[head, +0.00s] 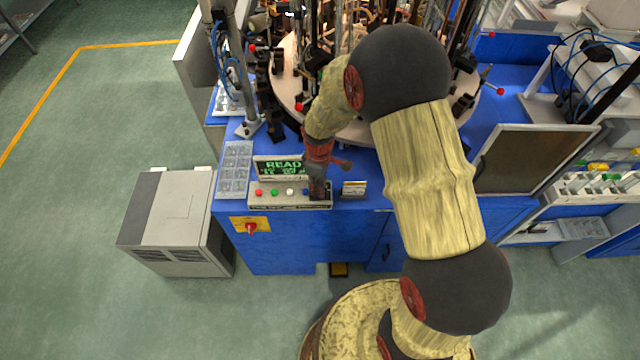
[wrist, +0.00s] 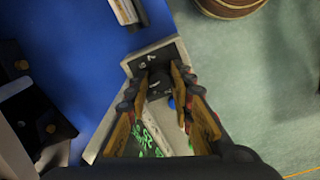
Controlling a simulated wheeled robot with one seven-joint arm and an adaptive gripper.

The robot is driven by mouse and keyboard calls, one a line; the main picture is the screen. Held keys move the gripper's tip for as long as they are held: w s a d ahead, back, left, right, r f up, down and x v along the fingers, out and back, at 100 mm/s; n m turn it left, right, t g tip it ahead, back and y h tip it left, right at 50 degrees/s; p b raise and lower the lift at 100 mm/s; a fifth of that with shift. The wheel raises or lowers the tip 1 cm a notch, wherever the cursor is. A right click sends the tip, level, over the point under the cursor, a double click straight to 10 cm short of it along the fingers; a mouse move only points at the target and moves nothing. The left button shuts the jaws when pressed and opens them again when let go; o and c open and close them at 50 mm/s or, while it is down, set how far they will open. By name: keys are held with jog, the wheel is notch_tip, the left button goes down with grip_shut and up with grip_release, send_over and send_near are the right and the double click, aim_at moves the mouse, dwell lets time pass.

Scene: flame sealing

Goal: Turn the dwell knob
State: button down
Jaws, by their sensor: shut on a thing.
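The control box (head: 290,206) is a pale panel on the front edge of the blue machine bench, with red, green, white and blue buttons. My gripper (head: 318,192) points down over its right end and hides the knob there in the head view. In the wrist view, my gripper (wrist: 159,76) has its two fingers on either side of the dark dwell knob (wrist: 158,84), which sits on a black plate. The gripper is shut on the knob. The knob's pointer and scale cannot be read.
A display with green letters, "READ" visible (head: 280,166), stands behind the buttons. A small card holder (head: 354,188) stands just right of the box. A red switch on a yellow plate (head: 250,227) is on the bench front. A grey cabinet (head: 172,215) stands at left.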

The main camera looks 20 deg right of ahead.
jog(key=shift+m, duration=0.9)
jog(key=c, duration=1.6)
grip_release()
jog(key=shift+o, duration=0.3)
notch_tip(320, 180, up, 12)
jog(key=shift+s+a, duration=0.15)
